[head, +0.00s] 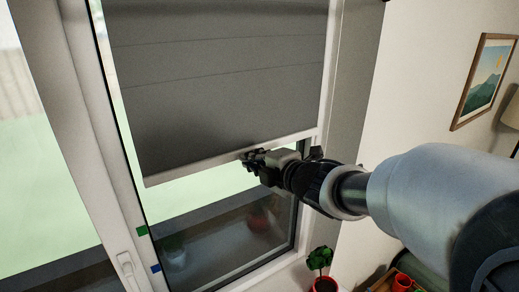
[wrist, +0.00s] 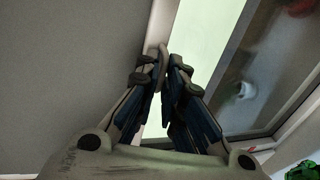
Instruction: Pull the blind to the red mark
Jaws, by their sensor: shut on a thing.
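The dark grey blind (head: 215,85) hangs over the upper part of the window, with a pale bottom bar (head: 200,171). Its lower edge is above the coloured marks on the left frame. A green mark (head: 142,231) is the higher one and a blue mark (head: 156,268) is lower. In the wrist view the fingers (wrist: 163,62) close at the pale bar, beside the grey blind fabric (wrist: 65,75). The exact part between the fingertips is partly hidden.
A window handle (head: 128,266) sits on the left frame. A potted plant (head: 321,264) stands on the sill at lower right. A framed picture (head: 486,80) hangs on the right wall. The glass below the bar is clear of objects in front.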

